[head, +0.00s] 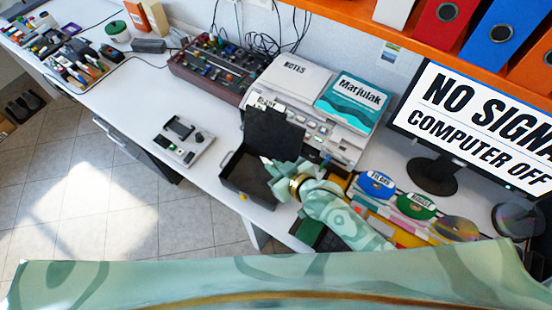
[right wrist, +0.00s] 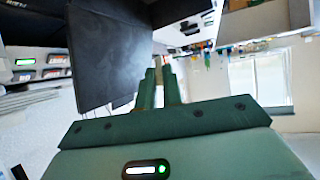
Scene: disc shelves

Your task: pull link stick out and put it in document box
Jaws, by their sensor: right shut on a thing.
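The document box (head: 235,183) is black, its raised lid (head: 275,131) leaning back and its tray open. My right gripper (head: 269,166) is over the right side of the box, close to the foot of the lid. In the right wrist view its two fingers (right wrist: 161,88) are almost together, with a large dark panel (right wrist: 108,55), apparently the lid, just left of them. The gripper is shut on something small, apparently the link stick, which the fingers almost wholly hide. My left gripper is not in view.
A grey device (head: 184,139) lies left of the box on the white desk. A printer-like machine (head: 345,115) stands behind the lid. Discs such as the blue one (head: 376,184) and a monitor (head: 475,125) are to the right. The desk between box and grey device is clear.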

